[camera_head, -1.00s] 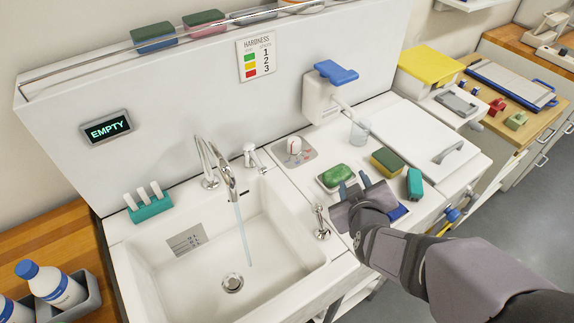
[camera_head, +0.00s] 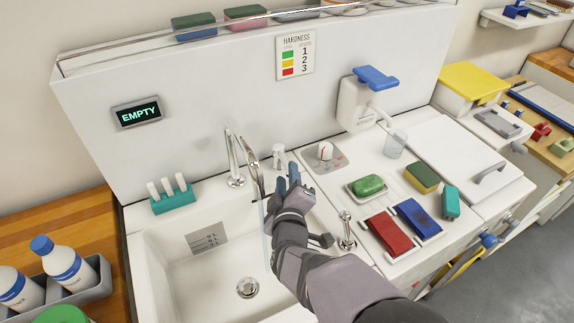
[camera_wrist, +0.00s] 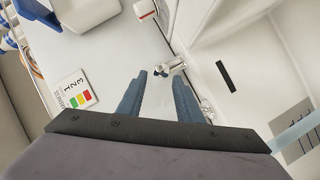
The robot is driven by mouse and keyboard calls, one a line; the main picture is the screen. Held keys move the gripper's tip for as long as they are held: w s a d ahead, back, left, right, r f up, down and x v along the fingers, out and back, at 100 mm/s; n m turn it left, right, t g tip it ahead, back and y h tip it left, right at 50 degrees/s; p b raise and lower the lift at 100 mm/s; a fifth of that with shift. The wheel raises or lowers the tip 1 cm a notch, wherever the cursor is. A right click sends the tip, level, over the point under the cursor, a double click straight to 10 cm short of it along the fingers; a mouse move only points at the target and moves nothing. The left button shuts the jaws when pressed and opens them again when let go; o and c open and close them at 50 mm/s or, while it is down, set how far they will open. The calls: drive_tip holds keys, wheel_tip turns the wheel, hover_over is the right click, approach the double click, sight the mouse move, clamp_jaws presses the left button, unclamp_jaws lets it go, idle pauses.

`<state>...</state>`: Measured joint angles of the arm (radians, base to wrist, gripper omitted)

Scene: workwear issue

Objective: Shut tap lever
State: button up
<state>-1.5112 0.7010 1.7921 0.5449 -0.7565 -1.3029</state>
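The tap lever (camera_head: 279,157) is a small chrome and white piece standing at the back rim of the sink, right of the curved chrome spout (camera_head: 236,155). A thin stream of water (camera_head: 265,235) runs from the spout into the white sink (camera_head: 185,265). My gripper (camera_head: 288,176) is in front of and just below the lever, over the sink's right back corner. In the wrist view its two blue fingers (camera_wrist: 160,76) are apart and empty, and the lever (camera_wrist: 168,67) shows just beyond the fingertips. Whether a fingertip touches it I cannot tell.
A dial (camera_head: 324,151) and a green soap (camera_head: 369,185) in a dish lie right of the lever. A small chrome fitting (camera_head: 346,230) stands at the sink's right edge.

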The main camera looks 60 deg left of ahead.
sight(285, 160)
drive_tip(key=shift+p+x, duration=0.7)
drive_tip(key=shift+x, duration=2.05)
clamp_jaws()
